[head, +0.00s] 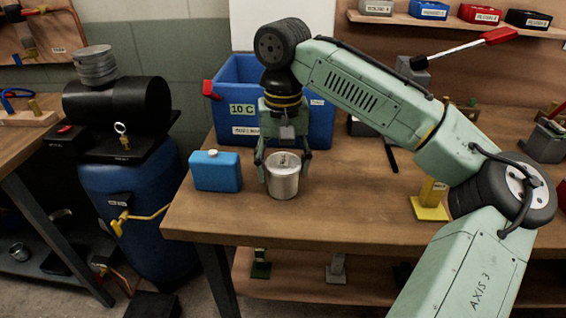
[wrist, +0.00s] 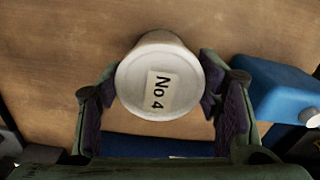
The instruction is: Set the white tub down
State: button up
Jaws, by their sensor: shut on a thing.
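The white tub (head: 283,178) is a pale round can near the front edge of the wooden bench, upright in the head view. In the wrist view the tub (wrist: 160,80) shows its lid with a label reading "No 4". My gripper (head: 283,168) is around the tub, with one finger on each side. The wrist view shows the dark finger pads of my gripper (wrist: 160,105) against the tub's sides. The tub's base looks at or very close to the bench top; I cannot tell whether it touches.
A blue flask (head: 216,171) stands just left of the tub. A blue bin (head: 238,88) is behind my gripper. A yellow bracket (head: 431,202) stands to the right. The wooden bench (head: 345,212) is clear between tub and bracket, and its front edge is close.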

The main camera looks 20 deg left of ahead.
aim_at(283, 163)
jog(key=shift+f, duration=0.1)
jog(key=o, duration=1.3)
notch_tip(283, 163, up, 12)
jog(key=shift+r, duration=0.15)
jog(key=shift+s, duration=0.1)
